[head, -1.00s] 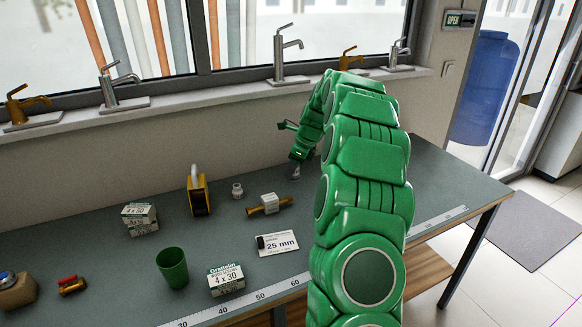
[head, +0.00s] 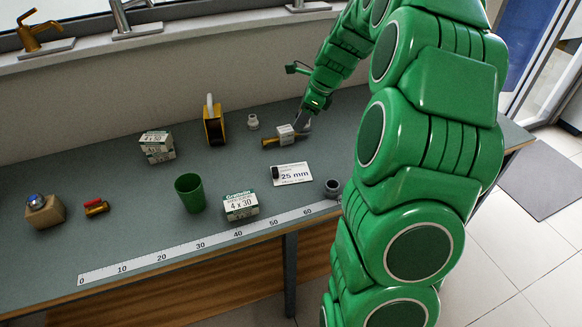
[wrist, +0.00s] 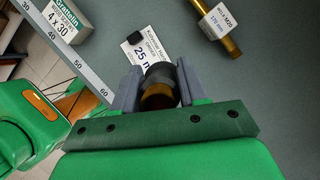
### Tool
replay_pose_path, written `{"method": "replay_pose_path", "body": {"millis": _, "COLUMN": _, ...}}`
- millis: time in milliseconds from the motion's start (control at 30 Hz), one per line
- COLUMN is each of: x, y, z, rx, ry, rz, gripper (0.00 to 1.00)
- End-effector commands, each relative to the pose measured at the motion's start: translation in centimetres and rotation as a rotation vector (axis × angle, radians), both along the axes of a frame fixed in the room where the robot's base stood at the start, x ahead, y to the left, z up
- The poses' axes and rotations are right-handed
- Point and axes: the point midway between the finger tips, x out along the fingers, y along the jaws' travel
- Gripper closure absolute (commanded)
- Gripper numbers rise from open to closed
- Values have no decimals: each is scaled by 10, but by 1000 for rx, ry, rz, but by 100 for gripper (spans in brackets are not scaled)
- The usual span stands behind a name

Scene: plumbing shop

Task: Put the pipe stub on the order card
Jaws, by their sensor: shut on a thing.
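The pipe stub (wrist: 160,79), a short dark cylinder with a brownish part facing the camera, sits between my gripper's (wrist: 156,88) grey fingers in the wrist view. My gripper is shut on it. In the head view my gripper (head: 302,124) hangs just right of the labelled brass bolt, and the stub cannot be made out. The order card (head: 294,174), white and marked 25 mm, lies on the bench with a small black piece at its left end. The card (wrist: 146,50) also shows just beyond the fingertips in the wrist view, partly covered.
The brass bolt (head: 270,142) lies behind the card. A 4 x 30 box (head: 240,206) and green cup (head: 189,193) stand front left. A yellow-black item (head: 214,128) and white fitting (head: 253,122) stand behind.

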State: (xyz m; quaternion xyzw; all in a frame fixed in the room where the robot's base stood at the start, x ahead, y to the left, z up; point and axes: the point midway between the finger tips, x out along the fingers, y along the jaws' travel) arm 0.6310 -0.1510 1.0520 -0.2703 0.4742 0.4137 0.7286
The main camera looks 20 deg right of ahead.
Motion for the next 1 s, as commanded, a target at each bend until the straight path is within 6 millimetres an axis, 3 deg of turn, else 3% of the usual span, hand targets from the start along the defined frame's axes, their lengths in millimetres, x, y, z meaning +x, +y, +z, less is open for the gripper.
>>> {"method": "replay_pose_path", "body": {"millis": 600, "x": -115, "y": 54, "z": -5, "rx": -11, "ry": 8, "rz": 113, "gripper": 100}}
{"method": "replay_pose_path", "body": {"millis": 800, "x": -143, "y": 65, "z": -9, "rx": -18, "ry": 10, "rz": 134, "gripper": 100}}
{"method": "replay_pose_path", "body": {"millis": 1000, "x": -154, "y": 69, "z": -12, "rx": -21, "ry": 10, "rz": 142, "gripper": 100}}
